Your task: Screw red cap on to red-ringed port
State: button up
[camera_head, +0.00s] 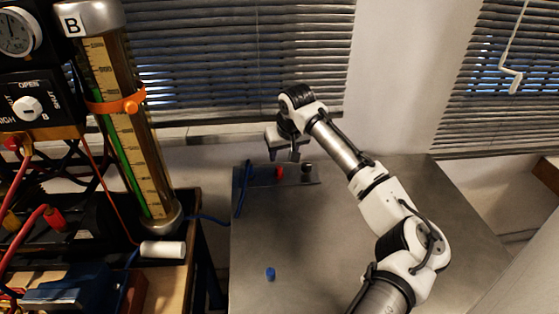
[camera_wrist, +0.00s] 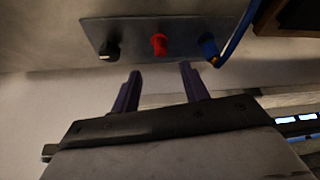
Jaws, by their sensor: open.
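A red fitting (camera_head: 280,172) stands in the middle of a small metal panel at the back of the table. In the wrist view the red fitting (camera_wrist: 158,44) has a ribbed or stepped shape. I cannot tell whether it is a bare port or a port with the red cap on it. No separate red cap shows on the table. My gripper (camera_head: 284,156) is close to the panel, by the red fitting. In the wrist view my gripper (camera_wrist: 160,69) is open and empty, its two dark fingers apart, with the red fitting beyond the gap between them.
The panel (camera_wrist: 135,28) also bears a black knob (camera_wrist: 110,50) and a blue fitting (camera_wrist: 208,46) with a blue cable. A blue cap (camera_head: 270,273) lies on the mostly clear metal table (camera_head: 330,250). A gauge rig with a tall tube (camera_head: 130,115) stands at the left.

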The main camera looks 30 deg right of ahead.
aim_at(280, 168)
jog(key=p+x, duration=0.1)
jog(key=x, duration=0.7)
jog(key=shift+p, duration=0.35)
grip_shut()
dwell(0.5)
jog(key=shift+a+m+p, duration=0.15)
jog(key=shift+m+p, duration=0.25)
jog(key=shift+m, duration=0.3)
jog(key=shift+f+m+g+h+p, duration=0.1)
jog(key=shift+m+g+h+p, duration=0.4)
jog(key=shift+m, duration=0.7)
